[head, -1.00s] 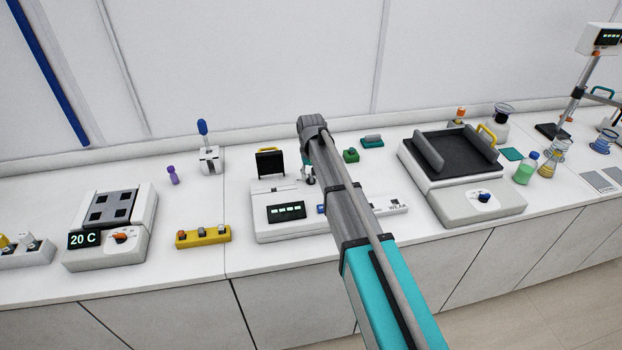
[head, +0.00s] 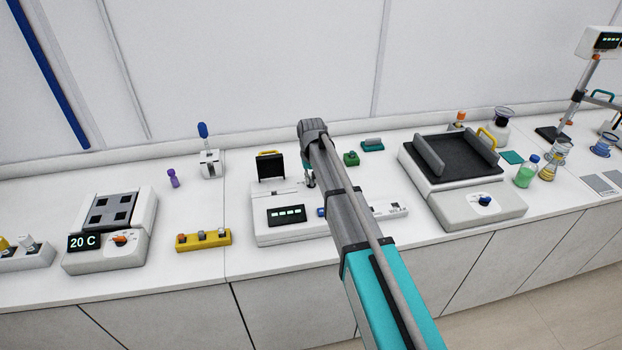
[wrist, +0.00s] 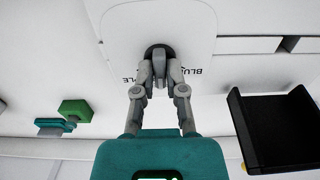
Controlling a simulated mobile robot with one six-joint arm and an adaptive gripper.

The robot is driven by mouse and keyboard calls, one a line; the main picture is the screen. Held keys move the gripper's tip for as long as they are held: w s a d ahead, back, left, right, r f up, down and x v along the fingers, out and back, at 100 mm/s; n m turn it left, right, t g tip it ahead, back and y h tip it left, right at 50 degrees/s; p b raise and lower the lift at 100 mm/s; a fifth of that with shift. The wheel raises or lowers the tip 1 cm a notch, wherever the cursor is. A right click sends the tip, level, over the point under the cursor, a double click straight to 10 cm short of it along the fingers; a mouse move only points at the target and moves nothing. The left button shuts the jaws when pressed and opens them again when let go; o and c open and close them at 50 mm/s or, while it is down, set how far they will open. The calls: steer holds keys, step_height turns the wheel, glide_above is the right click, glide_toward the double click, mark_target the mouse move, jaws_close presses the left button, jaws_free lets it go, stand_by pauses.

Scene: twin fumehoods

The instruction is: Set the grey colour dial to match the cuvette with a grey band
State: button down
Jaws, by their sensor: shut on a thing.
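The grey colour dial (wrist: 159,66) sits on a dark round base on top of a white instrument (head: 262,232). My gripper (wrist: 159,82) is shut on the dial from above in the wrist view. In the head view my gripper (head: 310,183) is small and partly hidden by my arm. Printed letters show on both sides of the dial, partly covered by my fingers; the dial's setting cannot be read. The yellow rack (head: 186,246) left of the instrument holds several small pieces. I cannot tell whether one is the cuvette with a grey band.
The instrument's black lid (head: 270,166) with a yellow handle stands open behind its display (head: 287,215). A green block (head: 351,159) and a teal block (head: 372,145) lie to the right. A heater reading 20 C (head: 73,261) is left; a large shaker (head: 480,209) is right.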

steer(key=shift+m, duration=0.5)
steer(key=m, duration=1.1)
stand_by(0.3)
steer(key=c, duration=0.7)
jaws_free()
steer(key=shift+n, duration=0.3)
